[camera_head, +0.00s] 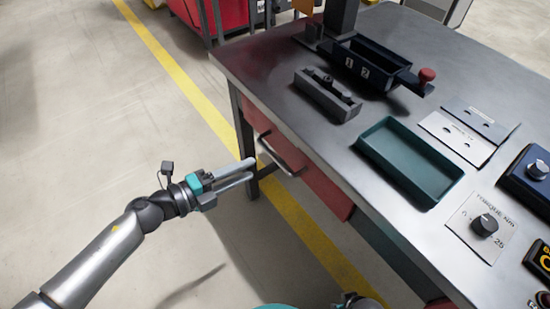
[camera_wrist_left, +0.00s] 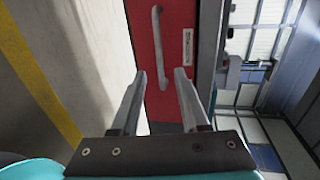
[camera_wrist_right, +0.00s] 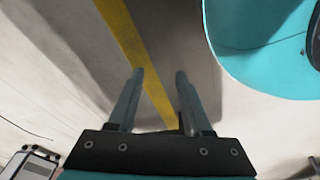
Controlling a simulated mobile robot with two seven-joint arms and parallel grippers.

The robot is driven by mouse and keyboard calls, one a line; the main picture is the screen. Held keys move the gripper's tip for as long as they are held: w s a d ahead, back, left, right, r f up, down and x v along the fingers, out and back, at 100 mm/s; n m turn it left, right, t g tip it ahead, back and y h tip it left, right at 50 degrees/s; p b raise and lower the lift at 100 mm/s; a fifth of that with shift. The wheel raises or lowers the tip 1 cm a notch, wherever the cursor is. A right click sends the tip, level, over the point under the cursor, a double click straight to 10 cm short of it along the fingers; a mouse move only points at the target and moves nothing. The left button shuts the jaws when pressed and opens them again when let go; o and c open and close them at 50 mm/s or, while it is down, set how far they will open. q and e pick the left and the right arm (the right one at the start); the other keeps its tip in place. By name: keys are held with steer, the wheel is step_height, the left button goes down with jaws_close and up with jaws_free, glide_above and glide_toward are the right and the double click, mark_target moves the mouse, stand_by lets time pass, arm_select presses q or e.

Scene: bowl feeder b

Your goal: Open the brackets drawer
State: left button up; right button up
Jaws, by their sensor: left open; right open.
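A red drawer (camera_head: 325,187) sits under the front edge of the metal workbench, with a grey bar handle (camera_head: 278,155) on its face. In the left wrist view the red drawer front (camera_wrist_left: 168,104) carries the pale handle (camera_wrist_left: 157,48) and a small white label whose text is too small to read. My left gripper (camera_head: 250,170) is open and empty, just short of the handle; the handle lies ahead of and between its fingertips (camera_wrist_left: 160,76). My right gripper (camera_wrist_right: 160,75) is open and empty over the floor. The drawer looks shut.
The workbench top (camera_head: 270,75) holds a green tray (camera_head: 408,160), a dark two-part bin (camera_head: 365,65), a grey block fixture (camera_head: 328,95) and a torque dial (camera_head: 484,225). A red cart (camera_head: 215,15) stands behind. Floor with a yellow line (camera_head: 180,75) lies open at the left.

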mark_target(275, 157)
arm_select(q)
steer(key=shift+b+x, duration=0.85)
steer(key=shift+x, duration=3.8)
arm_select(e)
steer(key=shift+w+a+r, duration=0.5)
steer(key=shift+w+r, duration=0.1)
steer(key=shift+r, duration=0.15)
steer(key=shift+w+a+r, duration=0.5)
steer(key=shift+w+r, duration=0.05)
steer(key=shift+r, duration=0.2)
arm_select(q)
jaws_close()
